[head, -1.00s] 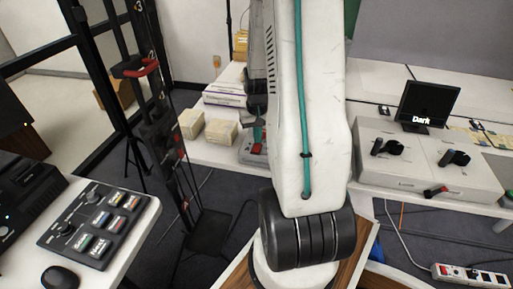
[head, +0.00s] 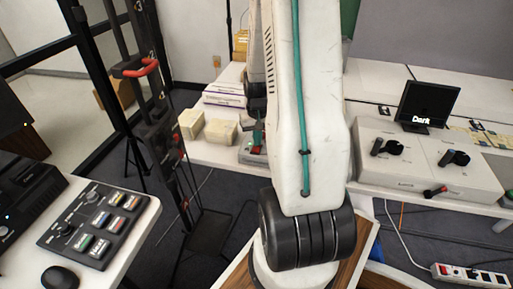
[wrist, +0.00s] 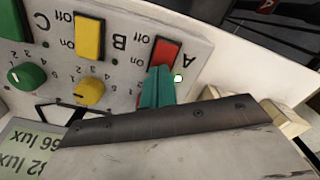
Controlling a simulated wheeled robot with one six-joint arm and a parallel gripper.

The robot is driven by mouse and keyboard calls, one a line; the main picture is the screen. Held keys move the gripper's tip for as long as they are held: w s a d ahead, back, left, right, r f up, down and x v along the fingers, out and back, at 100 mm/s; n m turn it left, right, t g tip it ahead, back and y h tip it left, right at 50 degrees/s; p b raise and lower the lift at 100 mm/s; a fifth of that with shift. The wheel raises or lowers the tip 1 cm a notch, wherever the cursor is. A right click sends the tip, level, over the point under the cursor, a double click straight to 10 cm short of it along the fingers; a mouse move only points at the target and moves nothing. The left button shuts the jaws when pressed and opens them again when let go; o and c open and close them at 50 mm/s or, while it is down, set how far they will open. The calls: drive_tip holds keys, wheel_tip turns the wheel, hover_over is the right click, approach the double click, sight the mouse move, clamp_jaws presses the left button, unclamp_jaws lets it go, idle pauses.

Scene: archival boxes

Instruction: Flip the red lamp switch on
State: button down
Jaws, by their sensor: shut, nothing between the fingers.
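The red switch (wrist: 166,53) sits on a pale panel (wrist: 210,45), beside the letter A and an "off" label, all upside down in the wrist view. A small light (wrist: 178,78) by its lower end glows bright white. My gripper (wrist: 157,88) is shut and empty, its teal fingertips overlapping the lower end of the switch in that view. Whether they touch it I cannot tell. In the head view the switch (head: 257,149) is a small red patch just below my gripper (head: 258,134), largely hidden by my arm.
Yellow switch B (wrist: 89,36) and green knob C (wrist: 27,75) share the panel, with a yellow knob (wrist: 89,91). Cream boxes (head: 220,132) stand left of the panel. A grey console (head: 425,165) and a screen reading "Dark" (head: 428,103) stand to the right.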

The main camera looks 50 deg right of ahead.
drive_tip(key=shift+r, duration=3.45)
